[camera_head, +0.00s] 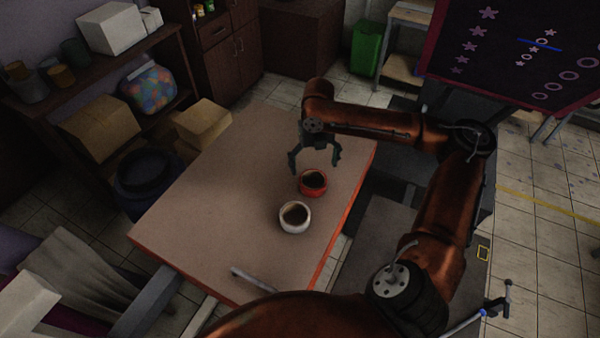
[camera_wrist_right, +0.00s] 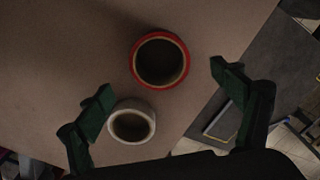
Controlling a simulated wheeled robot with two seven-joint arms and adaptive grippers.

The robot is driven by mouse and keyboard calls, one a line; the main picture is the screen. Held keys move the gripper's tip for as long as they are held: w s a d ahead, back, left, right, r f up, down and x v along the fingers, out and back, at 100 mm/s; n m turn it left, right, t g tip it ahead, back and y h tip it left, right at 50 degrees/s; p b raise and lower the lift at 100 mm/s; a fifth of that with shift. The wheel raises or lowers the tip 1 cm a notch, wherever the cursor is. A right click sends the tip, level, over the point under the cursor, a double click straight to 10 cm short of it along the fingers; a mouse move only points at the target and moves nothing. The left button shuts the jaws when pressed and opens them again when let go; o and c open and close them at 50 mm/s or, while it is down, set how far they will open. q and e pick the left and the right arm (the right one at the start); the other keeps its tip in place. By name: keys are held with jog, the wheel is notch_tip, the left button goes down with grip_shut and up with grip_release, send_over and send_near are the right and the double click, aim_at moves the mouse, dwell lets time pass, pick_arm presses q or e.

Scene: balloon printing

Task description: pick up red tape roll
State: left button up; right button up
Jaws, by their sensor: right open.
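The red tape roll (camera_head: 313,184) lies flat on the table, hole upward, near the table's right edge. It also shows in the right wrist view (camera_wrist_right: 160,61), ahead of the fingers. A white tape roll (camera_head: 294,218) lies nearer to me; in the right wrist view it (camera_wrist_right: 132,122) sits close to the left finger. My right gripper (camera_head: 315,167) is open and empty, with its fingers spread behind and above the red roll in the head view. It also shows in the right wrist view (camera_wrist_right: 166,100). My left gripper is not in view.
The brown table (camera_head: 210,190) is mostly clear on its left side. A thin grey bar (camera_head: 253,279) lies at its near edge. Shelves with boxes (camera_head: 100,130) stand at left, a blue barrel (camera_head: 142,180) stands beside the table, and a dark patterned board (camera_head: 520,45) is at upper right.

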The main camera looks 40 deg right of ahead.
aim_at(313, 186)
notch_tip(313, 186, down, 4)
jog(key=shift+w+a+f, duration=0.1)
jog(key=shift+f, duration=0.05)
notch_tip(313, 186, down, 3)
jog(key=shift+f, duration=0.15)
jog(key=shift+c, duration=1.1)
jog(key=c, duration=1)
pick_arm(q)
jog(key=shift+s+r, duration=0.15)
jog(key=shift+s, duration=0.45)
pick_arm(e)
jog(key=shift+c, duration=0.2)
